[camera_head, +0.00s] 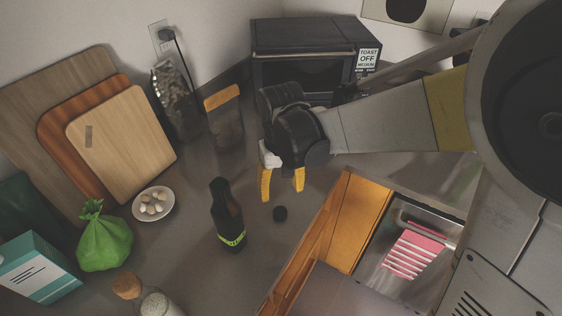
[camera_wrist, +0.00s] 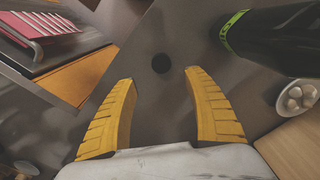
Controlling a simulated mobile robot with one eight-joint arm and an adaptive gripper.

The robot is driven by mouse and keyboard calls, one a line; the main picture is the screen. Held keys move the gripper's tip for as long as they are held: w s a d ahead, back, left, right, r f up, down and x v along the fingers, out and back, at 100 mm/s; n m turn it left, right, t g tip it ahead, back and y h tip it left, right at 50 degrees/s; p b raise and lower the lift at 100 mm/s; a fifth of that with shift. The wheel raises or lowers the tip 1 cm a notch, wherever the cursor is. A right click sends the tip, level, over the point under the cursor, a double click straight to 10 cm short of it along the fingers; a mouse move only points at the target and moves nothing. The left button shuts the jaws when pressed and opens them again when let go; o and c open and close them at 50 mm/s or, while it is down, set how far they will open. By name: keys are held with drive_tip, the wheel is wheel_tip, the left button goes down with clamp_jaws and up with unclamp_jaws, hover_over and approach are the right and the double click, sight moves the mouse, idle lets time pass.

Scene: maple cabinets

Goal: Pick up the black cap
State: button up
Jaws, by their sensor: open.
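The black cap (camera_head: 280,213) is a small dark disc lying on the grey counter (camera_head: 180,245), near the wooden edge of the sink area. In the wrist view the black cap (camera_wrist: 161,63) lies beyond my fingertips, between their lines. My gripper (camera_head: 282,196) has two yellow fingers pointing down, spread apart and empty. It is above and behind the cap in the head view, not touching it. The open fingers also show in the wrist view (camera_wrist: 160,76).
A dark bottle (camera_head: 228,215) with a green band stands left of the cap; it also shows in the wrist view (camera_wrist: 275,35). A wooden-edged opening (camera_head: 330,225) with a pink-and-white striped item (camera_head: 414,252) lies to the right. A plate (camera_head: 153,204) and a toaster oven (camera_head: 305,60) stand farther off.

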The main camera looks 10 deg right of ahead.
drive_tip(key=b, duration=0.2)
hover_over(280, 211)
drive_tip(key=f, duration=0.5)
drive_tip(key=shift+s+f, duration=0.1)
drive_tip(key=shift+s, duration=0.15)
drive_tip(key=f, duration=0.1)
drive_tip(key=f+b, duration=0.1)
drive_tip(key=f, duration=0.1)
drive_tip(key=f+b, duration=0.1)
drive_tip(key=f, duration=0.1)
drive_tip(key=shift+w+f, duration=0.2)
drive_tip(key=shift+w, duration=0.05)
drive_tip(key=c, duration=0.9)
